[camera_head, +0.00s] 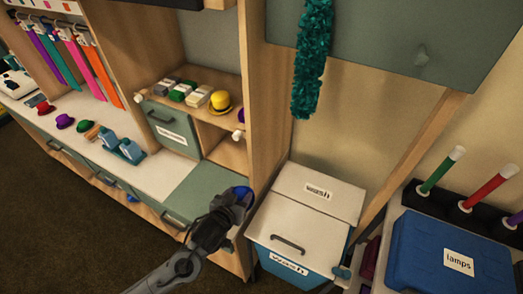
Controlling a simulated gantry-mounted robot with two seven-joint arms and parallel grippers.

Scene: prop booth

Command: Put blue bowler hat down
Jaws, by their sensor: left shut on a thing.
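My left gripper (238,203) reaches up from the bottom of the view and is shut on the blue bowler hat (243,194). Only a small blue part of the hat shows past the dark fingers. The hat is near the right end of the counter, by the green counter section (202,188) and the upright wooden panel. I cannot tell whether the hat touches the surface. My right gripper is not in view.
A yellow hat (220,101) sits on the shelf above.

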